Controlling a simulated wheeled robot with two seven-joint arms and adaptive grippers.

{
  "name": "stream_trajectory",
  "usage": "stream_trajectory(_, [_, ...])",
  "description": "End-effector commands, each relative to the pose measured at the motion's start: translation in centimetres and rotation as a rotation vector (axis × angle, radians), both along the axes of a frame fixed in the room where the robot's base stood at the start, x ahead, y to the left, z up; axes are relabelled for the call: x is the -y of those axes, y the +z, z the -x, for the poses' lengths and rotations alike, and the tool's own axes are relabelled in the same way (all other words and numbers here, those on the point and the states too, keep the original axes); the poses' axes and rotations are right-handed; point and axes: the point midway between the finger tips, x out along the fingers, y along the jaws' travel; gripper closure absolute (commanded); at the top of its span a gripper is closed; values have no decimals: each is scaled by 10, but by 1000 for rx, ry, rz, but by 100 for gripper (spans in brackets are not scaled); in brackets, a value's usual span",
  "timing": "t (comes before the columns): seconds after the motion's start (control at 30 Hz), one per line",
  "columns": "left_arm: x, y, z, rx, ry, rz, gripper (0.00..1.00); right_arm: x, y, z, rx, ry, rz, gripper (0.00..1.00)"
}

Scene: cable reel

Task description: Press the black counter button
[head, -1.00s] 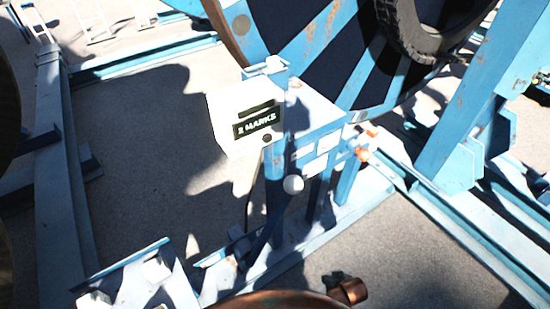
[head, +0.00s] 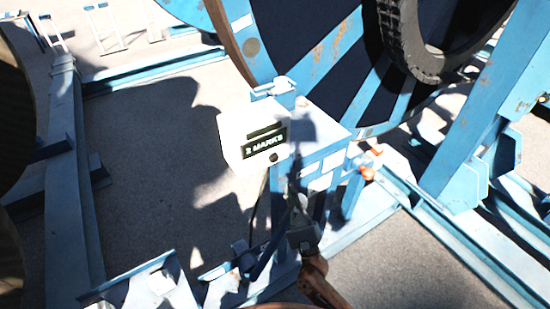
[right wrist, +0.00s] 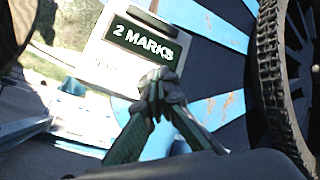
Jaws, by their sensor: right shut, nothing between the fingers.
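The white counter box (head: 232,136) stands on a blue post at the middle of the head view. Its dark plate (head: 264,146) reads "2 MARKS". The small black button (head: 273,157) shows just below the plate. My right gripper (head: 291,188) is shut and empty, below and slightly right of the button in the head view. In the right wrist view my gripper's fingertips (right wrist: 160,78) are together in front of the box's lower face, below the plate (right wrist: 143,38). They hide the button there, and I cannot tell whether they touch it. My left gripper is out of view.
The large cable reel (head: 320,50) with a black tyre (head: 402,45) stands behind the box. Blue frame beams (head: 465,120) rise at the right. An orange-tipped fitting (head: 368,173) sits right of the box. Bare concrete floor (head: 140,150) lies to the left.

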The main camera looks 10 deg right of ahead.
Motion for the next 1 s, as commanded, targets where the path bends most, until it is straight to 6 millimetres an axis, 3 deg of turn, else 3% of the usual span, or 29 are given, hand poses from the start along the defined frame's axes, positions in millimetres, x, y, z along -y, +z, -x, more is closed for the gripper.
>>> stream_trajectory(0.1, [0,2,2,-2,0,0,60,12,17,3,37,43,-171,100])
stream_trajectory(0.2, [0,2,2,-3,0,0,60,17,20,4,50,57,-237,100])
stream_trajectory(0.63, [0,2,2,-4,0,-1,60,18,21,1,53,59,-246,100])
stream_trajectory(1.0, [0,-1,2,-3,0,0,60,2,21,-39,54,58,-245,100])
